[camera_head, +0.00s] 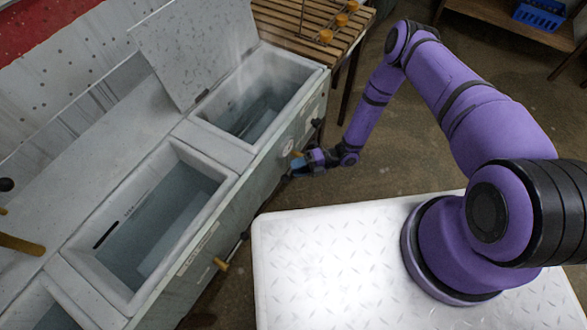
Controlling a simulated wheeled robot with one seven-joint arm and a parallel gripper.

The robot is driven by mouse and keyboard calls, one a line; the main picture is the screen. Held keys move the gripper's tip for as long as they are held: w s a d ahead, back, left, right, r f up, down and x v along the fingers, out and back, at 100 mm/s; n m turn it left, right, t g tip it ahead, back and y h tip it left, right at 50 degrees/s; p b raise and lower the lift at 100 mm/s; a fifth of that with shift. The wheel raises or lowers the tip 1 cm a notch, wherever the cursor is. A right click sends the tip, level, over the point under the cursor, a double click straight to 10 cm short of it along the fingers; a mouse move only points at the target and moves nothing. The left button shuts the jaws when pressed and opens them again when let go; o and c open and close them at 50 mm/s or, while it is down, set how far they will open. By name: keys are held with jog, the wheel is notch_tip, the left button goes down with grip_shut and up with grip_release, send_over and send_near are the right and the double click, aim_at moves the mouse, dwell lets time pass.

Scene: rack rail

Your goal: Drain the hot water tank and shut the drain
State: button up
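The tank at the back (308,80) has a speckled lid (195,45) standing open. Faint whitish steam seems to hang over the dark water in it. A round white gauge (287,148) is on its front face. My gripper (297,166) is low at this front face, just below the gauge. A small orange piece, perhaps a drain handle (297,155), shows right at the gripper. I cannot tell whether the fingers touch it or are closed on it. The drain outlet itself is hidden.
A middle tank (228,184) holds water, with an orange-handled valve (221,264) on its front. Another tank (20,302) is partly seen at lower left. A slatted wooden bench (285,22) with orange knobs stands beyond. Open floor (400,160) lies right of the tanks.

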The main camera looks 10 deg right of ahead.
jog(key=shift+s+a+f, duration=0.1)
jog(key=shift+a, duration=0.75)
grip_shut()
